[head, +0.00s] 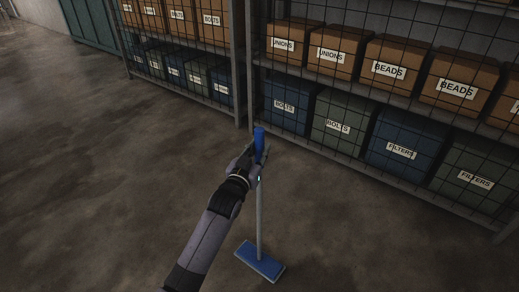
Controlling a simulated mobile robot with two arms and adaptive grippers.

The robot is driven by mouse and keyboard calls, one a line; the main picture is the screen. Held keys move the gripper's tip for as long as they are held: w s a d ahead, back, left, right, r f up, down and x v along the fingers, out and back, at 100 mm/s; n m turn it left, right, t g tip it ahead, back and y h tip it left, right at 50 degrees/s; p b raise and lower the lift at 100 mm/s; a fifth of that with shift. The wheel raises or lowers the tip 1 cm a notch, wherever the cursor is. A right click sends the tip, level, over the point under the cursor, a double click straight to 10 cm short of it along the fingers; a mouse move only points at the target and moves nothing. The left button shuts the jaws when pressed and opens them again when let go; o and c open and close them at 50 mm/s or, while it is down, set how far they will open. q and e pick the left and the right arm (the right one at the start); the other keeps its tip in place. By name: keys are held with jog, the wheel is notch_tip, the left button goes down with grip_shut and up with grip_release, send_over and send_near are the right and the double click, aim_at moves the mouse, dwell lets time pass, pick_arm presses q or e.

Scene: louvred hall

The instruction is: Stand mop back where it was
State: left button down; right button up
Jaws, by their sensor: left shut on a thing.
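The mop (259,212) has a grey pole with a blue grip at the top and a flat blue head (260,262). It stands nearly upright, with its head low at the floor; whether the head touches the floor I cannot tell. My left gripper (258,160) is shut on the mop near the top of its pole, just below the blue grip. The fingers partly hide the pole there. My right gripper is not in view.
A mesh-fronted shelf rack (375,98) holds labelled brown boxes above and blue and green bins below. A rack post (240,65) stands just beyond the mop. A teal cabinet (90,22) is at the far left. The concrete floor (90,170) is clear on the left.

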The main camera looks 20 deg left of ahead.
pick_arm(q)
jog(key=shift+r, duration=0.25)
